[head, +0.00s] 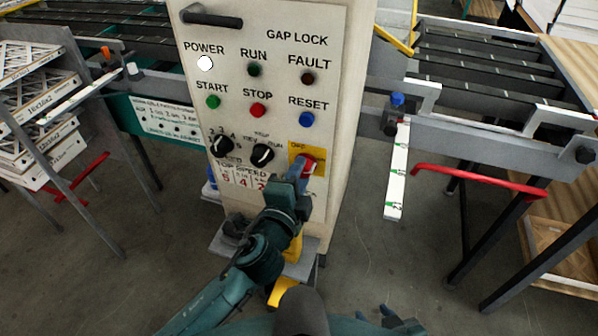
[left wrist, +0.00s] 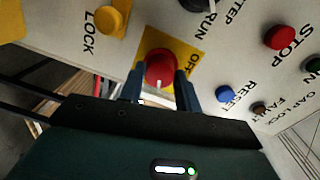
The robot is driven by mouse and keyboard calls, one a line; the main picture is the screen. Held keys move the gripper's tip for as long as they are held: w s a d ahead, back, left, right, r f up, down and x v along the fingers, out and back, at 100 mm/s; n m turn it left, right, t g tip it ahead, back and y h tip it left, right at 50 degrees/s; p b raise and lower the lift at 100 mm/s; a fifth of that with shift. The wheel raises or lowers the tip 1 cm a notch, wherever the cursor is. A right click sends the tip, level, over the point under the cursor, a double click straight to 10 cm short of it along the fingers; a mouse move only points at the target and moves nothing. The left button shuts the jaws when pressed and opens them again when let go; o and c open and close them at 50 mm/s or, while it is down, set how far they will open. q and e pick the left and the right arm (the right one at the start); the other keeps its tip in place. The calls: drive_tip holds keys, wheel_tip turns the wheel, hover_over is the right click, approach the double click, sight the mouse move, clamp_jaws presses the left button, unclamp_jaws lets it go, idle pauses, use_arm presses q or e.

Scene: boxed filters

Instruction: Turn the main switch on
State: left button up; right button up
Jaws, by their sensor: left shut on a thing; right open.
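The main switch is a red knob (head: 308,163) on a yellow plate (head: 295,150) at the lower right of the control panel (head: 330,50). The word OFF shows on the plate. My left gripper (head: 302,178) is at the knob. In the left wrist view the red knob (left wrist: 160,67) sits between the two fingers of my left gripper (left wrist: 160,88), which are shut on it. A pale mark shows on the knob's face, but its setting is hard to tell. The white POWER lamp (head: 205,63) looks bright. My right gripper (head: 390,318) is open and empty at the bottom edge, partly cut off.
Close by on the panel are the black selector knob (head: 263,155), the blue RESET button (head: 306,119) and the red STOP button (head: 258,110). A conveyor (head: 490,80) with a red bar (head: 480,180) stands right. Boxed filters (head: 40,110) are stacked left. Grey floor lies between.

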idle(0.4)
use_arm(q)
drive_tip(key=o, duration=1)
